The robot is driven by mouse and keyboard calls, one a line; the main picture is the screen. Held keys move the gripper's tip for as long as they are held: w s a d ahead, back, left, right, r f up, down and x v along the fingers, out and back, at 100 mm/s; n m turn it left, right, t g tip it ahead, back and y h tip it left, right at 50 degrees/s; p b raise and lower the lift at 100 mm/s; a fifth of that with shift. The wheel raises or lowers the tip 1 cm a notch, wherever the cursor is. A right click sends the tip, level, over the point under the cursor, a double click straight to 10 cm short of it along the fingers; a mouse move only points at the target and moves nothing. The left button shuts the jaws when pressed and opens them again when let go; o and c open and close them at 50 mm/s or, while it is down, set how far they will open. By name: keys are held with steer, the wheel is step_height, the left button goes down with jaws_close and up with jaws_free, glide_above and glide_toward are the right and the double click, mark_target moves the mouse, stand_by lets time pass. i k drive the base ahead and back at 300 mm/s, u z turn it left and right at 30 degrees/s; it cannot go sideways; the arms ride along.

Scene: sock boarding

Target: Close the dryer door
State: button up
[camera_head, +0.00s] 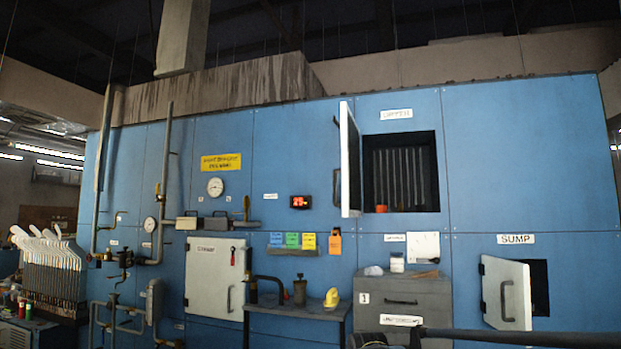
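A blue panelled machine wall (510,150) fills most of the view. In its upper right part is a dark square opening (401,165) with ribbed metal inside, under a white label that I cannot read clearly. A white door (349,160) hinged at the opening's left side stands wide open, seen almost edge-on, with a dark handle on its left face. I take this to be the dryer door. A small orange object (381,208) sits at the opening's bottom edge. My gripper is not in view.
A second white door (505,292), under a SUMP label, stands partly open at lower right. A closed white hatch (214,279) is at left. A dark bar crosses the bottom right.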

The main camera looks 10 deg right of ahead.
mark_target(351, 204)
steer(key=u, duration=0.45)
steer(key=i, duration=1.7)
steer(key=z, duration=0.7)
steer(key=k, duration=1.25)
steer(key=u, duration=0.8)
steer(key=i, duration=0.45)
steer(key=z, duration=0.1)
